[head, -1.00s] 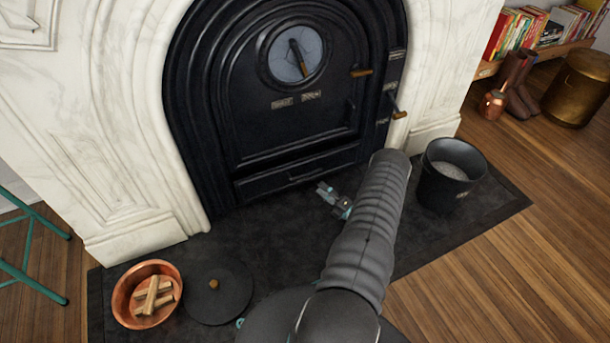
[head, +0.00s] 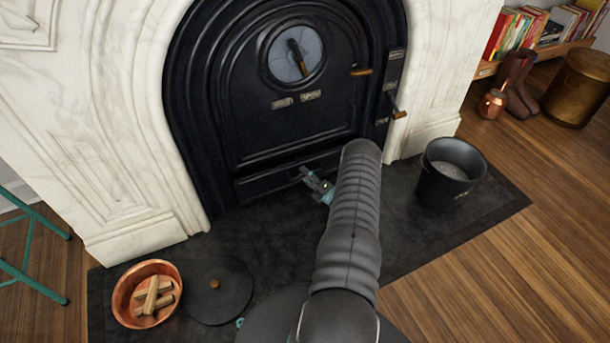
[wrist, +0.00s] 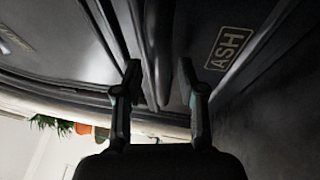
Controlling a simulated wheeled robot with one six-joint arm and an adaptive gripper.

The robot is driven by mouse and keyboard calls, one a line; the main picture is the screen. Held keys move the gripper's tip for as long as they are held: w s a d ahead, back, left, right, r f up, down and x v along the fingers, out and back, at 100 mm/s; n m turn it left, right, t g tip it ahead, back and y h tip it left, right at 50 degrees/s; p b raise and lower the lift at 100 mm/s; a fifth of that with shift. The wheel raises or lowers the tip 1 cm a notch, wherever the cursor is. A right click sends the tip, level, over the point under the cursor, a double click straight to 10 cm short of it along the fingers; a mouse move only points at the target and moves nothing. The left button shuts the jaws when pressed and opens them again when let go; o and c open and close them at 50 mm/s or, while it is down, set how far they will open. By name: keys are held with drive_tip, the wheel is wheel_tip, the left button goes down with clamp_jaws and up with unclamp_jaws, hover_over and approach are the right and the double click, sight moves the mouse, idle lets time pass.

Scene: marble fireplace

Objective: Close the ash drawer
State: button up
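The ash drawer (head: 268,184) is the low black front panel at the bottom of the stove. In the head view it looks almost flush with the stove; I cannot tell how far out it stands. In the wrist view its front (wrist: 215,25) carries a framed ASH label (wrist: 228,48). My gripper (head: 312,178) is right at the drawer front, right of its middle, partly hidden by my arm. In the wrist view my gripper (wrist: 158,68) is open, its two fingers apart on either side of a dark bar (wrist: 155,50). Contact is not clear.
A black ash bucket (head: 450,172) stands to the right on the dark hearth (head: 265,235). A copper bowl of wood (head: 128,311) and a round black lid (head: 220,300) lie front left. Wooden-handled levers (head: 398,114) stick out from the stove's right side.

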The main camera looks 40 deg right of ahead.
clamp_jaws()
drive_tip(key=w+b, duration=0.1)
drive_tip(key=w, duration=0.1)
drive_tip(key=w+d+b, duration=0.1)
drive_tip(key=w+b, duration=0.1)
drive_tip(key=shift+r, duration=0.15)
drive_tip(key=shift+o, duration=0.9)
unclamp_jaws()
drive_tip(key=shift+w, duration=0.1)
drive_tip(key=shift+s, duration=0.2)
